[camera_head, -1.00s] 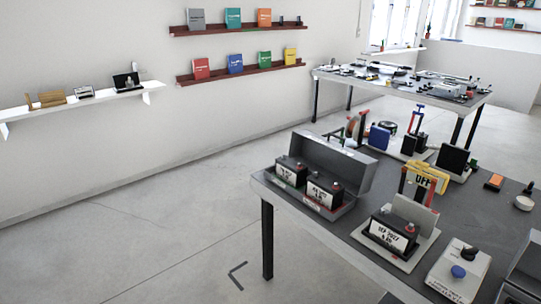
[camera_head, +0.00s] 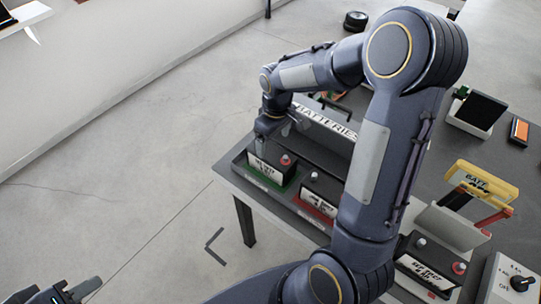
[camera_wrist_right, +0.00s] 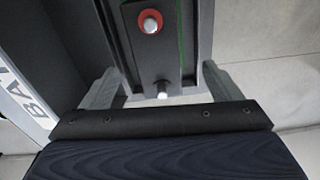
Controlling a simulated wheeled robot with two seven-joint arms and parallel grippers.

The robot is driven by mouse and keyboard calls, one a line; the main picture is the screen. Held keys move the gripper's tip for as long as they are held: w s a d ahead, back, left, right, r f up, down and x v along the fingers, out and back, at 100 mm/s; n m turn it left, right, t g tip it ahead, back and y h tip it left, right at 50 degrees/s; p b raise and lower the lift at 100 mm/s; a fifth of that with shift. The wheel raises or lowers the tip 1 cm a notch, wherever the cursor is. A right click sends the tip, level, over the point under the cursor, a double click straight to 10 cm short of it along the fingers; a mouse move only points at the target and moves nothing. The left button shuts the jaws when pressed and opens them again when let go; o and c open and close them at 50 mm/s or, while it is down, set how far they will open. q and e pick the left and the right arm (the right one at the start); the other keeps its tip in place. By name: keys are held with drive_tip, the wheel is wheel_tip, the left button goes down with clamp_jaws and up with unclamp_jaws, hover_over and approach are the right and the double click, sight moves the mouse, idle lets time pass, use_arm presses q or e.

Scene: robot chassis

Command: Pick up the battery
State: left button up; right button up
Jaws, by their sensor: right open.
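A black battery (camera_head: 270,172) with a white label, a red terminal and a pale one sits over a green strip in the left bay of the batteries case (camera_head: 329,120). A second battery (camera_head: 320,193) sits over a red strip to its right. My right gripper (camera_head: 276,140) is just above the left battery, open. In the right wrist view its fingers (camera_wrist_right: 162,88) stand apart on either side of the near end of the battery (camera_wrist_right: 150,50); contact cannot be told. My left gripper (camera_head: 72,292) is at the lower left corner, away from the table, partly cut off.
A third battery (camera_head: 430,262) stands on a tester plate at the lower right. A yellow holder (camera_head: 483,182) and a knob box (camera_head: 512,282) are near it. The case's raised lid is behind the batteries. My right arm hides much of the table.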

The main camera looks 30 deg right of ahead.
sight(271, 152)
drive_tip(key=shift+w+f+n, duration=0.3)
drive_tip(key=shift+w+f, duration=0.35)
drive_tip(key=shift+f, duration=0.05)
drive_tip(key=shift+w+d+f, duration=0.1)
drive_tip(key=shift+f, duration=0.25)
wheel_tip(271, 152, down, 8)
drive_tip(key=shift+r+p, duration=0.1)
drive_tip(key=shift+p, duration=0.8)
drive_tip(key=shift+s+r, duration=0.1)
drive_tip(key=shift+s, duration=0.1)
clamp_jaws()
drive_tip(key=shift+w+r, duration=0.1)
drive_tip(key=shift+w, duration=0.05)
